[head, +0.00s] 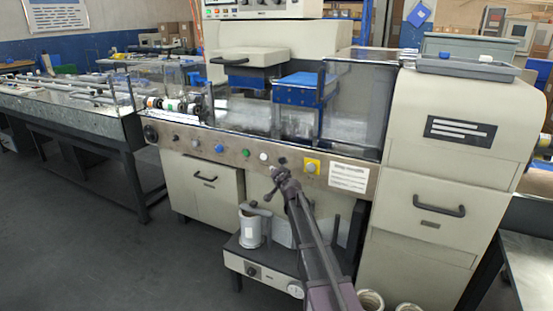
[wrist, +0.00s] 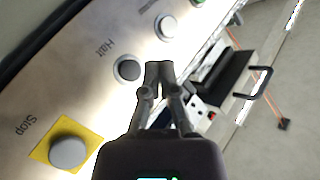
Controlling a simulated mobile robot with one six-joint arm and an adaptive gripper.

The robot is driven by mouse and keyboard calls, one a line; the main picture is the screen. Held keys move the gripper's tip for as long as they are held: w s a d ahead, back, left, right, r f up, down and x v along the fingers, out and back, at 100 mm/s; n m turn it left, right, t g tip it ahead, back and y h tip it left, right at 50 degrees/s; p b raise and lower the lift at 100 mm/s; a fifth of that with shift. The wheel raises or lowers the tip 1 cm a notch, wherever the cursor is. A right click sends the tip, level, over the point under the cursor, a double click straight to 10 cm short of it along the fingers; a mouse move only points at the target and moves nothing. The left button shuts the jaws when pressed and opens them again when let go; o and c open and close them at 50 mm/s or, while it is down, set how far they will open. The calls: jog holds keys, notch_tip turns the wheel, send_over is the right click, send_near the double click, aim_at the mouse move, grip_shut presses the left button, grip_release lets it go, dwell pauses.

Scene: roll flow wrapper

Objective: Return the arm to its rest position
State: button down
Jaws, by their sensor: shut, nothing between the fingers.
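My gripper (head: 275,182) is in front of the wrapper's control panel (head: 228,146), at the end of my dark arm, which reaches up from the bottom of the head view. In the wrist view its fingers (wrist: 159,68) are together with nothing between them. The fingertips appear beside the black round button marked Halt (wrist: 128,68), which also shows in the head view (head: 282,161) just above my gripper. I cannot tell how far the tips are from the panel. The rest position itself is not marked in either view.
The grey Stop button (wrist: 68,153) sits on a yellow plate, right of Halt in the head view (head: 311,166). White (head: 263,157) and green (head: 246,153) buttons are to the left. Below are a low unit (head: 262,272) and a pale canister (head: 250,230). Open floor lies at left.

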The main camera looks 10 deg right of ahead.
jog(key=s+a+f+n+g+y, duration=0.1)
jog(key=s+a+f+n+g, duration=0.25)
jog(key=s, duration=0.65)
jog(key=s+a+f+n+g+y, duration=0.1)
jog(key=s+f+n+g, duration=0.1)
jog(key=s+f+g, duration=0.6)
jog(key=s+d+f+g+h, duration=0.2)
jog(key=s+d, duration=0.1)
jog(key=s, duration=1)
jog(key=s+d+f+g+h, duration=0.2)
jog(key=s+g+h, duration=0.1)
jog(key=s, duration=1)
notch_tip(320, 180, up, 33)
jog(key=p, duration=3.3)
jog(key=shift+w+d+r+p, duration=0.15)
jog(key=shift+w+r+p, duration=0.1)
jog(key=shift+p, duration=0.15)
jog(key=shift+f, duration=0.1)
